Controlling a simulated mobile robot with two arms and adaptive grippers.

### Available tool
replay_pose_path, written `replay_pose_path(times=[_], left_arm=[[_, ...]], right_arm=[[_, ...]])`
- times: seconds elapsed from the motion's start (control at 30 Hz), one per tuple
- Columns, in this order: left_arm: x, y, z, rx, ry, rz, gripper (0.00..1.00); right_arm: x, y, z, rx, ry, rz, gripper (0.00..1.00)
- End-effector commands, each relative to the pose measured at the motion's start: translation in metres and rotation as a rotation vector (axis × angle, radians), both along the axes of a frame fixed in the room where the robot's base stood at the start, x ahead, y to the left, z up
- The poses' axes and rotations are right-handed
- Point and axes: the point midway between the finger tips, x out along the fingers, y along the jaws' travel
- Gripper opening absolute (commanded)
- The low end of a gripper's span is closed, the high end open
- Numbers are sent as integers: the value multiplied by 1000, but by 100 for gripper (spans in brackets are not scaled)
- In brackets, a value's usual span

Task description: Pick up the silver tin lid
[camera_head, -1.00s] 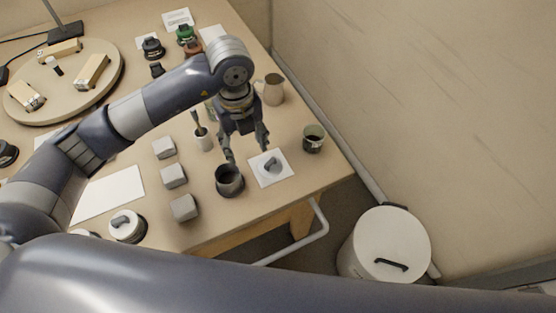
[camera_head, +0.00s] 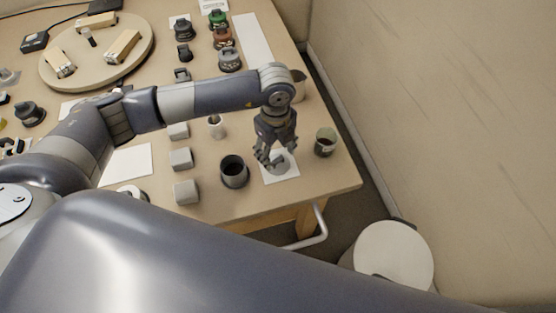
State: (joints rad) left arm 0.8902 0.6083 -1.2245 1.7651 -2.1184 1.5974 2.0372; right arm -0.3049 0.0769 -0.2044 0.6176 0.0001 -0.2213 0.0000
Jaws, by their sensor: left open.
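The silver tin lid (camera_head: 284,166) is a small grey round piece on a white square (camera_head: 281,178) near the table's front right corner. My left gripper (camera_head: 273,161) points down, open, with its fingers right over and around the lid, partly hiding it. I cannot tell whether the fingers touch it. A dark open tin (camera_head: 234,173) stands just left of the white square. My right gripper is not in view.
A dark-rimmed cup (camera_head: 325,142) stands right of the lid near the table edge. Several grey blocks (camera_head: 186,192) stand to the left. A round board (camera_head: 99,62) with wooden pieces is at the back left. A white bin (camera_head: 393,252) stands on the floor.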

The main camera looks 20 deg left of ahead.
Motion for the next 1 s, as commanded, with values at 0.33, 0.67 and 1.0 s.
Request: replay_pose_path(times=[0.33,0.67,1.0], left_arm=[[2,0,-34,1,-1,0,55],[2,0,-33,0,0,0,18],[2,0,-33,0,0,0,18]], right_arm=[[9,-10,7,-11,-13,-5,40],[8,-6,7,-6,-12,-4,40],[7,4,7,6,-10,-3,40]])
